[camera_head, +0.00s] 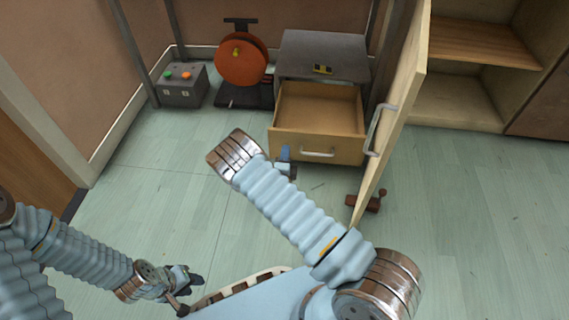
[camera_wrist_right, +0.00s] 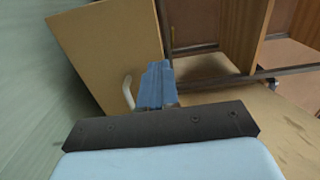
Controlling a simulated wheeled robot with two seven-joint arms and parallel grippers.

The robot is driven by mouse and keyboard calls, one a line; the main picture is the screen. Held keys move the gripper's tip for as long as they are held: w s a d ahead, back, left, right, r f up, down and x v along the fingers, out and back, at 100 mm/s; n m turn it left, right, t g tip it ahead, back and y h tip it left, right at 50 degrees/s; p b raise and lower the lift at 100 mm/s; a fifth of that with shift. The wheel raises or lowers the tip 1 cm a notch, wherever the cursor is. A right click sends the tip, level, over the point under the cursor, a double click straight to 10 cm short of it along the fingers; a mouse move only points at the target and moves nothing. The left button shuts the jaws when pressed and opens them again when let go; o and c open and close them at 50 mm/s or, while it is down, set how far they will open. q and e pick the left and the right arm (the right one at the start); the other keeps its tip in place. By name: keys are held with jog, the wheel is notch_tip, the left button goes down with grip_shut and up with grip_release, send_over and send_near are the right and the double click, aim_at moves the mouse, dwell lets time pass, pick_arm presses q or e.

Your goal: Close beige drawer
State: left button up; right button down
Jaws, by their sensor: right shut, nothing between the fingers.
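The beige drawer (camera_head: 320,147) is pulled out of a low grey-topped cabinet (camera_head: 322,58) in the head view. Its empty interior shows, and its front has a silver handle (camera_head: 318,154). My right gripper (camera_head: 285,153) is low in front of the drawer's left part, mostly hidden behind my right arm. In the right wrist view its blue fingers (camera_wrist_right: 156,85) are shut with nothing between them. I cannot tell whether they touch the drawer. My left gripper (camera_head: 190,281) is low at the left, away from the drawer; its finger opening is unclear.
A tall beige door (camera_head: 398,115) with a handle stands open just right of the drawer, before wooden shelves (camera_head: 470,40). An orange disc (camera_head: 241,62) and a grey button box (camera_head: 181,86) stand left. A small brown object (camera_head: 368,202) lies on the floor. Floor at left is clear.

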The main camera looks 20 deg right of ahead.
aim_at(289, 132)
jog(key=b+x, duration=0.1)
jog(key=x, duration=0.6)
jog(key=shift+d, duration=0.1)
pick_arm(q)
jog(key=shift+f, duration=0.75)
